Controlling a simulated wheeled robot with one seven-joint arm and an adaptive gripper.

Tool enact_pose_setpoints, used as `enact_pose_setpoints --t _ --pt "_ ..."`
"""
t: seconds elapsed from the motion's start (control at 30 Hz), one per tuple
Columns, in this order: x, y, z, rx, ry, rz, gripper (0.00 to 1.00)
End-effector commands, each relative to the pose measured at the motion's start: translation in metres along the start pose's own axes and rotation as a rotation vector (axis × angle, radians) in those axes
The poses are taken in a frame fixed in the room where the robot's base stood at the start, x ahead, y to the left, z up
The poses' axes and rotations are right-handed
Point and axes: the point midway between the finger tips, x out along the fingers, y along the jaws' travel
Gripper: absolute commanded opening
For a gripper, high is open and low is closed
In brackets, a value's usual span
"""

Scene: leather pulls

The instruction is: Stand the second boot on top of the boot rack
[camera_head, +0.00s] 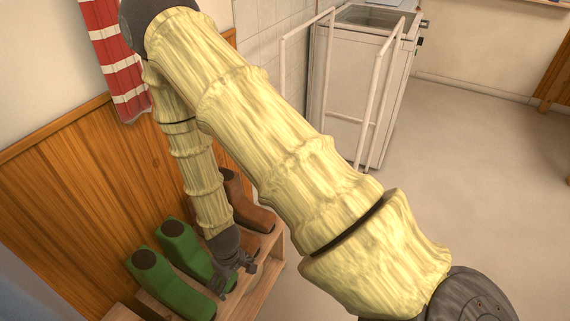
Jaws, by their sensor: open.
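The wooden boot rack (268,272) stands along the panelled wall at lower left. Two green boots with dark openings are on it, a nearer one (168,287) and a farther one (185,247). Brown boots (252,214) stand at the rack's far end, partly hidden behind my arm. I cannot tell which boot is the second one. My gripper (234,280) points down beside the farther green boot, on the rack's room side. It is open, and no boot shows held in it. Whether it touches the green boot is unclear.
A white metal cabinet (352,105) with tall pale rails stands at the back. A red and white striped cloth (120,70) hangs on the wall above the rack. The floor (480,170) at right is clear. My arm spans the middle of the view.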

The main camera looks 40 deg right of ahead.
Motion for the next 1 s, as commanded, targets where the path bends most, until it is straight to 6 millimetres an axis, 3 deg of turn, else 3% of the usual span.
enact_pose_setpoints --t 0.03,0.2,0.4,0.6,1.0 --pt "0.013 0.001 0.026 0.023 -0.011 -0.002 0.96" --pt "0.042 0.004 0.100 0.102 -0.012 -0.001 0.96" --pt "0.055 0.004 0.168 0.175 -0.009 0.003 0.96" --pt "0.056 0.004 0.195 0.208 -0.004 0.006 0.96" --pt "0.054 0.004 0.197 0.211 -0.002 0.006 0.96"
